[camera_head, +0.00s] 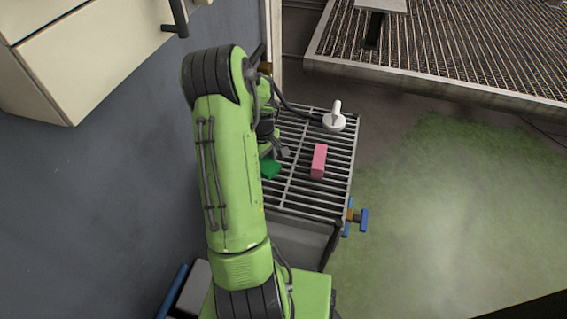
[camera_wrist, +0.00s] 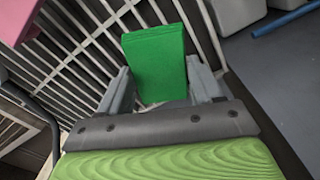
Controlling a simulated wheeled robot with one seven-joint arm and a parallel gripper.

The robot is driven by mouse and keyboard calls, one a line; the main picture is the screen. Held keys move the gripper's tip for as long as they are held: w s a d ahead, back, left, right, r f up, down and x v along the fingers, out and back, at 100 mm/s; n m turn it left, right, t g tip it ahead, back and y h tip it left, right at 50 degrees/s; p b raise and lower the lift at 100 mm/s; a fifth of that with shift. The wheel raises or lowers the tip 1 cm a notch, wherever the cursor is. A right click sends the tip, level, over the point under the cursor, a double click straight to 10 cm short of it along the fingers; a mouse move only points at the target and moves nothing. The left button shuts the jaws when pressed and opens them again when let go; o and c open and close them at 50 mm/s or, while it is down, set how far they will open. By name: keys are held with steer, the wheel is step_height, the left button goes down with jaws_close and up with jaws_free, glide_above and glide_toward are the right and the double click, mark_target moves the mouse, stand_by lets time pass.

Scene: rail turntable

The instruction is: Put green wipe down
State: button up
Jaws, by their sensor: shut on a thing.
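The green wipe (camera_wrist: 155,62) is a flat green block between the two fingers of my gripper (camera_wrist: 160,88) in the wrist view. My gripper is shut on it. In the head view the green wipe (camera_head: 270,168) shows just beyond my arm, at or just above the left part of the slatted grey rack (camera_head: 292,200). My gripper (camera_head: 277,155) is partly hidden behind my arm there. I cannot tell whether the wipe touches the slats.
A pink block (camera_head: 319,160) lies on the rack right of the wipe. A white round object with an upright handle (camera_head: 334,120) stands at the rack's far right corner. Bare slats lie in front of the pink block. A dark wall (camera_head: 90,180) is at left.

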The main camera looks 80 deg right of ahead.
mark_target(266, 181)
step_height(266, 181, down, 7)
steer(key=shift+f+b, duration=0.2)
steer(key=shift+b, duration=0.4)
steer(key=shift+f, duration=0.25)
steer(key=o, duration=0.9)
steer(key=shift+r, duration=0.1)
steer(key=shift+o, duration=0.2)
step_height(266, 181, up, 12)
steer(key=p, duration=0.2)
steer(key=shift+r+p, duration=0.25)
steer(key=shift+p, duration=0.05)
steer(key=shift+f, duration=0.1)
